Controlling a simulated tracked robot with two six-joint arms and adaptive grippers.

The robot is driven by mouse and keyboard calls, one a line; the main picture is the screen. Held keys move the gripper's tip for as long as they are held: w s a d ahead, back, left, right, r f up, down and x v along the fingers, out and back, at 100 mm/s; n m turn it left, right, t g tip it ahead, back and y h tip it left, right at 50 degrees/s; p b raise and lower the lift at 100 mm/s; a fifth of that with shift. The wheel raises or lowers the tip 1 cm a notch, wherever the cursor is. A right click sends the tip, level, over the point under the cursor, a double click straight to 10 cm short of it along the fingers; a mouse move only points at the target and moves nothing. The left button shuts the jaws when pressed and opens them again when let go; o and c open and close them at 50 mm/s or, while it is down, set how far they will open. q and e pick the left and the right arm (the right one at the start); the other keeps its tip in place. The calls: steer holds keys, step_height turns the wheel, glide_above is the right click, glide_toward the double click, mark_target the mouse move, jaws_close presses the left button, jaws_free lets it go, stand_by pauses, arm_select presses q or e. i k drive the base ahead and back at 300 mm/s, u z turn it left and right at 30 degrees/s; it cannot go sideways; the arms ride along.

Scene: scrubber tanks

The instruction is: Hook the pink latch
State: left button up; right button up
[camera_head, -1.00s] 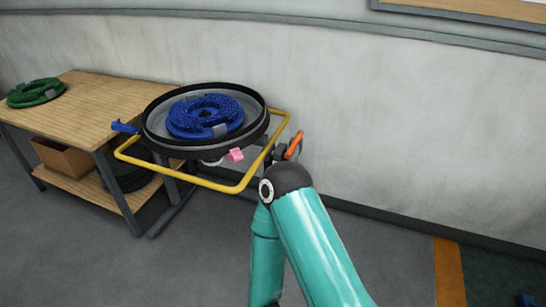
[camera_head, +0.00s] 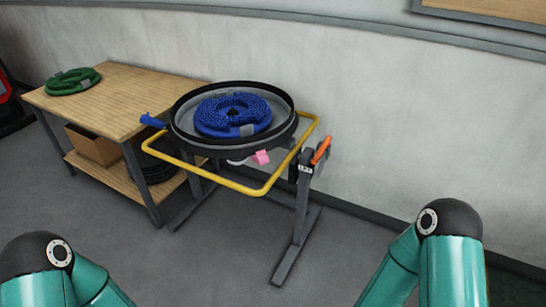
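The pink latch (camera_head: 261,157) is a small block on the front right of the round black-rimmed tank (camera_head: 190,139), just below its rim. Whether it is hooked cannot be told at this size. A coiled blue hose (camera_head: 232,115) lies in the tank. A blue latch or handle (camera_head: 152,121) sticks out at the tank's left, and an orange one (camera_head: 321,150) is at its right. Both of my teal arms show at the bottom corners, well apart from the tank. Neither gripper is in view.
A yellow tube frame (camera_head: 234,186) surrounds the tank on a grey stand (camera_head: 296,247). A wooden table (camera_head: 125,97) with a green coil (camera_head: 73,81) stands at the left, with a cardboard box (camera_head: 93,146) on its lower shelf. Grey floor in front is clear.

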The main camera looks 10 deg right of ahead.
mark_target(260, 158)
steer(key=z, duration=0.05)
steer(key=i, duration=0.9)
steer(key=u, duration=0.1)
